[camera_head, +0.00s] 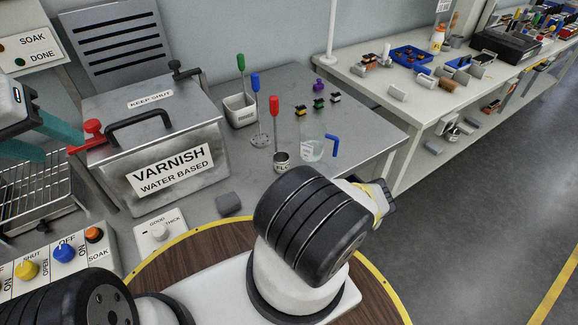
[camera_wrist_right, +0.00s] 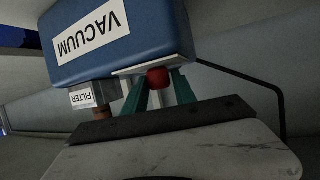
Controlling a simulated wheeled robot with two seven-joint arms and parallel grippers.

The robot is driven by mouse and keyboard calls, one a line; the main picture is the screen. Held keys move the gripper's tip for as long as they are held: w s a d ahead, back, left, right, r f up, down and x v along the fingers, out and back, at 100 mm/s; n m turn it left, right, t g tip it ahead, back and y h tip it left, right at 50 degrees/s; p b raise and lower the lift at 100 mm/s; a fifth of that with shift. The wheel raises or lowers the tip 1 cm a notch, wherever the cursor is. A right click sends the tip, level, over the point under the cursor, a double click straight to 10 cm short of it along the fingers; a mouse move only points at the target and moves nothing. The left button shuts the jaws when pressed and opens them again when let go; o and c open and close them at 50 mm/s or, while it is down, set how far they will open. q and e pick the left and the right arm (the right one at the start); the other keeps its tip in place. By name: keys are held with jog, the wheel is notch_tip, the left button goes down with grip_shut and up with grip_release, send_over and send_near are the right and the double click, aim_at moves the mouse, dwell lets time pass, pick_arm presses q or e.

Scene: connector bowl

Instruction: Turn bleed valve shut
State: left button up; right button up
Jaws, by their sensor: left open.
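A red T-shaped valve handle (camera_head: 92,127) sits on a red stub at the left side of the grey metal varnish box (camera_head: 200,135). I see no label naming it as the bleed valve. My left gripper (camera_head: 62,148) is open, its teal fingers pointing right, with the upper fingertip close to the handle; I cannot tell whether they touch. In the right wrist view, my right gripper (camera_wrist_right: 160,92) has its teal fingers on either side of a red knob (camera_wrist_right: 158,78) beneath the blue vacuum unit (camera_wrist_right: 115,42). Whether they grip it is unclear.
The box's lid carries a black handle (camera_head: 140,117). A wire rack (camera_head: 38,193) lies below my left gripper, and a knob panel (camera_head: 52,255) stands at front left. A clear jug (camera_head: 312,149) and tall coloured tools stand right of the box. My right arm crosses the front middle.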

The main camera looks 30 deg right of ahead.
grip_shut()
jog(key=shift+n+y, duration=1.6)
jog(key=shift+y, duration=0.3)
jog(key=shift+o, duration=2.3)
grip_release()
jog(key=v, duration=0.7)
jog(key=shift+s, duration=0.4)
jog(key=shift+r, duration=0.1)
